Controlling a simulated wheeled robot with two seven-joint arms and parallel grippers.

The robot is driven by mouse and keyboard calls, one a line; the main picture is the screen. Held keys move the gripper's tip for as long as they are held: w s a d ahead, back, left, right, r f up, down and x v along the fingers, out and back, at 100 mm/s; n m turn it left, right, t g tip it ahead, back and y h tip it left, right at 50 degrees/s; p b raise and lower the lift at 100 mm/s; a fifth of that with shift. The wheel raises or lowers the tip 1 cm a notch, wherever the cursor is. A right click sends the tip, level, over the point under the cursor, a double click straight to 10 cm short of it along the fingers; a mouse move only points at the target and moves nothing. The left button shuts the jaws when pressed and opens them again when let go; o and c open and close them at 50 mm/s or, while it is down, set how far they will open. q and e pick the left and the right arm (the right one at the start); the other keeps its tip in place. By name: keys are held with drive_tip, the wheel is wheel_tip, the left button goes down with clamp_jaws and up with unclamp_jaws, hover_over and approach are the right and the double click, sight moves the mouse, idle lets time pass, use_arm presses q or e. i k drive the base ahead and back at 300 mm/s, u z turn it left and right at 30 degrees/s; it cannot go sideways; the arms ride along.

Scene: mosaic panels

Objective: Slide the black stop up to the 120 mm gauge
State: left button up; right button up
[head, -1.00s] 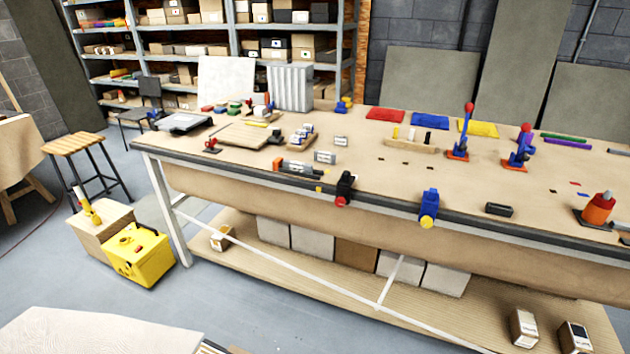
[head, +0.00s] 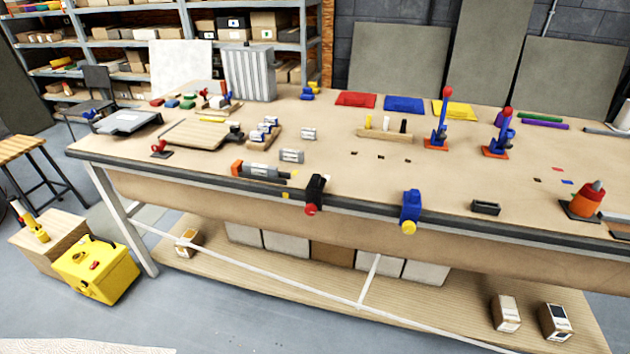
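A black stop (head: 317,189) with a red knob sits on the front edge of the workbench. A blue stop (head: 411,206) with a yellow knob sits on the same edge to its right. Left of the black stop lies a grey cylindrical tool (head: 259,171) with an orange end. Small grey labelled blocks lie behind it, one nearer (head: 291,156) and one farther back (head: 308,134). Their markings are too small to read, so I cannot tell which thing is the 120 mm gauge. Neither of my grippers is in view.
The workbench (head: 340,172) has clear room in its middle. Red-and-blue toggle clamps (head: 441,129) stand toward the right, and an orange cone-topped item (head: 588,200) at the far right. A small black block (head: 485,208) lies near the edge. A yellow box (head: 95,268) stands on the floor.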

sight(314, 188)
drive_tip(key=u, duration=2.2)
drive_tip(key=k, duration=0.5)
drive_tip(key=z, duration=0.85)
